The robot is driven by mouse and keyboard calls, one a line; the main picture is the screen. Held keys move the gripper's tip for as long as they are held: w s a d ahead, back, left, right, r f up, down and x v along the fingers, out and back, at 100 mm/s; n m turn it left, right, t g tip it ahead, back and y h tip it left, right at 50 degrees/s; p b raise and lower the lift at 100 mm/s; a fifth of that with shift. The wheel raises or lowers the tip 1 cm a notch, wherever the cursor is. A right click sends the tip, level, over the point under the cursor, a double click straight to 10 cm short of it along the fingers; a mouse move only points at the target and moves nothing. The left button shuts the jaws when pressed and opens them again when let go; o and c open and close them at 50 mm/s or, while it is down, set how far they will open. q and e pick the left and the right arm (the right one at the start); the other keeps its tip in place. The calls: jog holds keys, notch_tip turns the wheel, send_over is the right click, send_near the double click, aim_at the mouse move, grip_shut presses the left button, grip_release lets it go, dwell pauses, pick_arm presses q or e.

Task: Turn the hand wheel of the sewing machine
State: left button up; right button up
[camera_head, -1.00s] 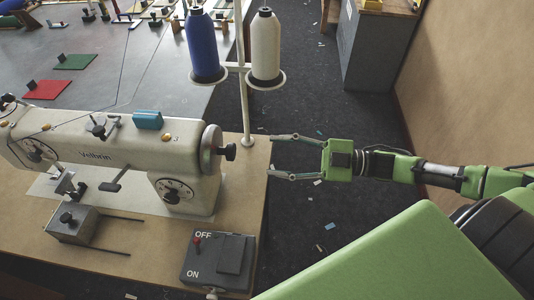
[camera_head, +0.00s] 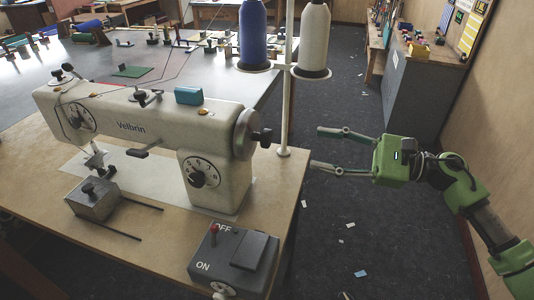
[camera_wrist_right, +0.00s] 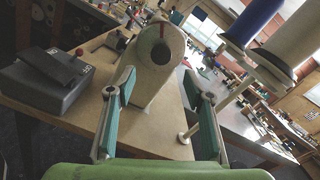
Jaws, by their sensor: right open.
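The cream sewing machine (camera_head: 130,125) stands on a wooden table. Its hand wheel (camera_head: 245,134) is on its right end, with a dark knob (camera_head: 263,138) sticking out to the right. In the right wrist view the wheel (camera_wrist_right: 153,55) shows face-on, with a red mark on its rim, beyond and between the fingertips. My right gripper (camera_head: 318,148) is open and empty, right of the wheel and apart from it, its fingers pointing left at the machine. It also shows in the right wrist view (camera_wrist_right: 162,92). My left gripper is not in view.
A thread stand pole (camera_head: 284,110) with a blue spool (camera_head: 253,35) and a white spool (camera_head: 313,40) rises near the table edge, close to the fingers. A switch box (camera_head: 234,254) sits on the table's front right. Open floor lies to the right.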

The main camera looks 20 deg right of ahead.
aim_at(270, 139)
jog(key=p+x, duration=0.6)
jog(key=x, duration=0.6)
jog(key=shift+w+a+r, duration=0.1)
jog(key=shift+w, duration=0.2)
jog(key=shift+w+a+f, duration=0.2)
jog(key=shift+w+a, duration=0.15)
jog(key=shift+a, duration=0.2)
jog(key=c, duration=1.1)
